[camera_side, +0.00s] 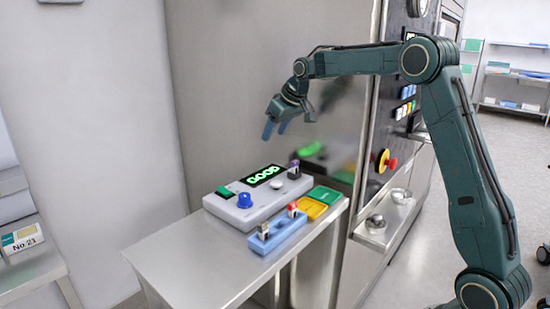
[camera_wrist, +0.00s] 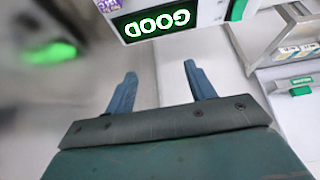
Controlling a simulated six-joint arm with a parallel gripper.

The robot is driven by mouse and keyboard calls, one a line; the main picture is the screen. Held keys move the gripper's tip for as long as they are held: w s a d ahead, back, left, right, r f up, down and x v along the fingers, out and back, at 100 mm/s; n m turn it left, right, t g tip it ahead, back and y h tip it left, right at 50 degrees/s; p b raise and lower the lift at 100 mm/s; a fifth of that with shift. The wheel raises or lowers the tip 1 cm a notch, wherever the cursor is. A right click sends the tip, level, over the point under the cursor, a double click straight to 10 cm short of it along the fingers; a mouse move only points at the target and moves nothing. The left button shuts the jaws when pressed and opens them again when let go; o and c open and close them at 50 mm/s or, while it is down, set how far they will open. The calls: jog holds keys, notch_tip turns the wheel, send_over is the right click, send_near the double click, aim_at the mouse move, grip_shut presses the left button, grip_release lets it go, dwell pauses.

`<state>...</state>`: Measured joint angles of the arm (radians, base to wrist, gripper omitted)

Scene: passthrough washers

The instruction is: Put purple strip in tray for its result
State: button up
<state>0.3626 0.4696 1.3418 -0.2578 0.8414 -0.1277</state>
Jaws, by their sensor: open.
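A small purple-topped piece (camera_side: 294,166), which looks like the purple strip, stands upright at the right rear of a grey tester (camera_side: 258,200). The tester's screen (camera_side: 263,176) reads GOOD in green; it also shows upside down in the wrist view (camera_wrist: 158,22). A purple patch (camera_wrist: 108,4) is cut off at the top of the wrist view. A green tray (camera_side: 324,195) and a yellow tray (camera_side: 311,208) lie right of the tester. My gripper (camera_side: 276,129) is open and empty, raised above the tester; its fingers show apart in the wrist view (camera_wrist: 160,85).
A blue rack (camera_side: 279,235) in front of the tester holds a red-topped piece (camera_side: 292,209) and a dark-topped piece (camera_side: 264,231). The tester has a blue knob (camera_side: 244,200). The steel table's left part (camera_side: 185,260) is clear. A steel wall (camera_side: 270,70) stands behind.

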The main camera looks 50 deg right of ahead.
dwell(0.6)
jog(key=s+a+r, duration=0.3)
jog(key=s+a, duration=0.3)
jog(key=s, duration=0.3)
jog(key=s+a+r, duration=0.3)
jog(key=s+a, duration=0.3)
jog(key=s, duration=0.3)
jog(key=s+a+f, duration=0.2)
jog(key=s+f, duration=0.1)
jog(key=s, duration=0.7)
jog(key=s+a+f, duration=0.2)
jog(key=s+f, duration=0.1)
jog(key=s, duration=0.8)
jog(key=shift+a+f, duration=0.15)
jog(key=shift+f, duration=0.25)
jog(key=c, duration=0.3)
